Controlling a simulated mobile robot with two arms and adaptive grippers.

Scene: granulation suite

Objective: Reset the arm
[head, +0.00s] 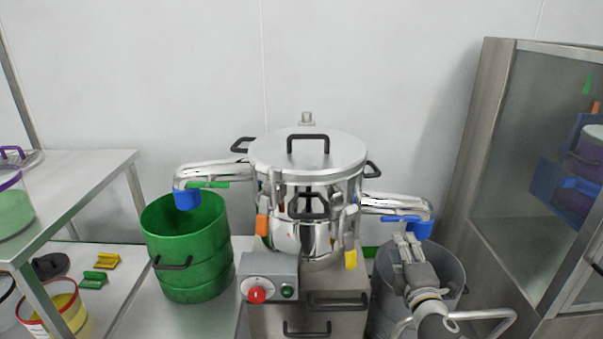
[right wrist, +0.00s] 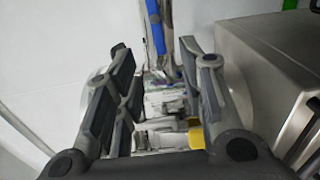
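My right gripper (head: 406,241) is in front of the grey bucket (head: 455,268) in the head view, just below the blue-capped right spout (head: 395,203) of the steel sifting machine (head: 307,185). In the right wrist view my right gripper (right wrist: 156,62) has its fingers spread apart, with no object clearly held between them. A blue strip (right wrist: 155,28) and steel parts show beyond the fingers. I cannot tell whether the gripper touches the spout or bucket. My left gripper is not in view.
A green bucket (head: 188,250) stands under the left spout (head: 213,172). A control box (head: 268,278) with a red button is at the machine's front. A steel table (head: 75,185) is at left, and a glass-fronted cabinet (head: 520,160) at right. Wall space above is clear.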

